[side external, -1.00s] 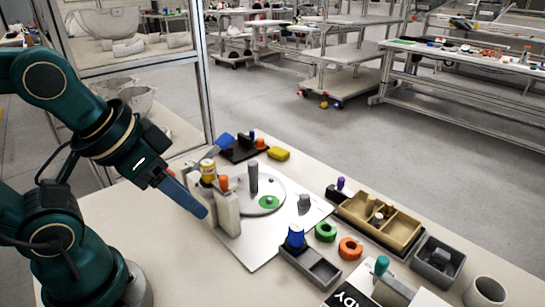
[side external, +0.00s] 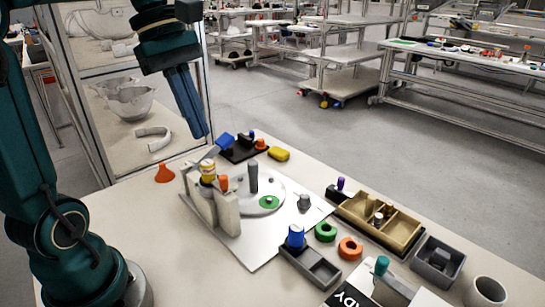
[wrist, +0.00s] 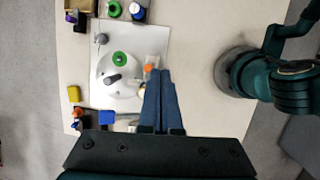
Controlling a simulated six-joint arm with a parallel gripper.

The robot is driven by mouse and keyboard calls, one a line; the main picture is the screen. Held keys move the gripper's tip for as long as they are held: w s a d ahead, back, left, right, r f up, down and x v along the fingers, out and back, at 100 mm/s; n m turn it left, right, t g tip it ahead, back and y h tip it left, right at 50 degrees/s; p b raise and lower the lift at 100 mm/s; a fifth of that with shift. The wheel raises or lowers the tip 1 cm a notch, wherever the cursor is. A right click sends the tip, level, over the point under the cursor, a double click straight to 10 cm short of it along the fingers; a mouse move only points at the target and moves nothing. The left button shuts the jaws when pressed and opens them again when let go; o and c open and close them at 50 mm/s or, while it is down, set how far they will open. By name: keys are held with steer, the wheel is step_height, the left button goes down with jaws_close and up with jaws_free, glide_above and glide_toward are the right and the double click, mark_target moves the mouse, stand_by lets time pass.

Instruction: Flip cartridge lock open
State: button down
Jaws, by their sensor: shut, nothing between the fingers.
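The cartridge fixture is a pair of grey upright blocks (side external: 228,210) on a light metal plate (side external: 255,245). A yellow-banded cartridge (side external: 208,172) stands between the blocks, beside an orange knob (side external: 224,184). A grey lever-like piece (side external: 211,152) slants upward behind the cartridge; I cannot tell whether this is the lock or whether it is open. My gripper (side external: 203,137) hangs above and behind the fixture, clear of it, blue fingers together and empty. In the wrist view, my gripper (wrist: 159,72) covers part of the fixture.
A round disc (side external: 275,200) with a grey post and green ring lies on the plate. An orange funnel (side external: 165,173) stands at left. A black holder (side external: 243,152) and yellow block (side external: 279,154) lie behind. A tan tray (side external: 385,220) and grey bin (side external: 438,258) stand at right.

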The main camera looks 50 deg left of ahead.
mark_target(220, 178)
steer(key=w+a+f+n, duration=0.1)
steer(key=a+n, duration=0.2)
steer(key=a, duration=0.3)
steer(key=shift+w+a+f+h, duration=0.2)
steer(key=shift+a+f+h, duration=0.1)
steer(key=shift+f+h, duration=0.1)
steer(key=x, duration=1)
steer(key=shift+d, duration=1.3)
steer(key=w+a+v, duration=0.1)
steer(key=v, duration=0.9)
steer(key=shift+s, duration=0.4)
